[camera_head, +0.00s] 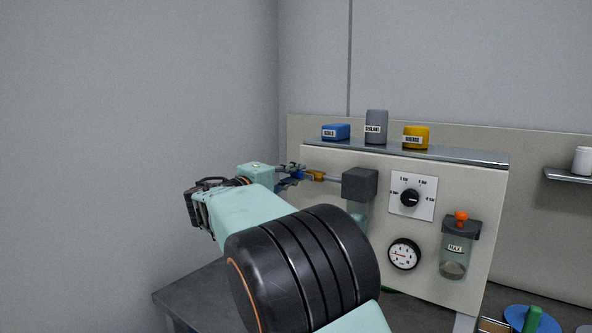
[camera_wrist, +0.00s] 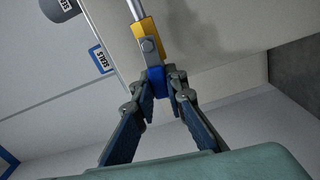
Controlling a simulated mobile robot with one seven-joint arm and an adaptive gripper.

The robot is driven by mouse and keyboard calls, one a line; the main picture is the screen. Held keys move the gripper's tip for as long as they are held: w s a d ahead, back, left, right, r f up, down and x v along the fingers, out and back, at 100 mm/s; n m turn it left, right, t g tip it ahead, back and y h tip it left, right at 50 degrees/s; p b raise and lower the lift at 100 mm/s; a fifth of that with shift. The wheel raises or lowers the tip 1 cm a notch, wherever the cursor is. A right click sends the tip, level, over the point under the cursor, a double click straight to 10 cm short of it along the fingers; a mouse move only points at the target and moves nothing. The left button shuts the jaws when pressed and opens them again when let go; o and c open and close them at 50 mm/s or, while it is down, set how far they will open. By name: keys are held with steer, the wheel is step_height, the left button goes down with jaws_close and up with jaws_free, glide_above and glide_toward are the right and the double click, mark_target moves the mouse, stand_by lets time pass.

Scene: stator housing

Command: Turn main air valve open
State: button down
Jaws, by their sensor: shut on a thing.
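The main air valve has a brass-yellow body (camera_head: 317,177) on a thin metal pipe at the left end of the panel. In the wrist view its yellow body (camera_wrist: 149,42) shows a round bolt head. Its blue handle (camera_wrist: 156,76) lies at the end of the body away from the pipe, roughly in line with it. My gripper (camera_wrist: 158,88) is shut on the blue handle, with a fingertip on either side. In the head view my gripper (camera_head: 292,175) reaches the valve from the left. The fingertips hide part of the handle.
The panel (camera_head: 460,185) carries a dark filter block (camera_head: 360,184), a regulator knob (camera_head: 410,198), a gauge (camera_head: 404,254) and a lubricator cup (camera_head: 456,262). Blue (camera_head: 336,132), grey (camera_head: 376,127) and yellow (camera_head: 416,137) containers stand on its top. Left of the valve is free room before the wall.

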steer(key=shift+f+n, duration=0.3)
steer(key=shift+n, duration=0.2)
steer(key=shift+f, duration=0.1)
steer(key=c, duration=1.9)
jaws_free()
steer(key=shift+c, duration=0.2)
steer(key=v, duration=1.2)
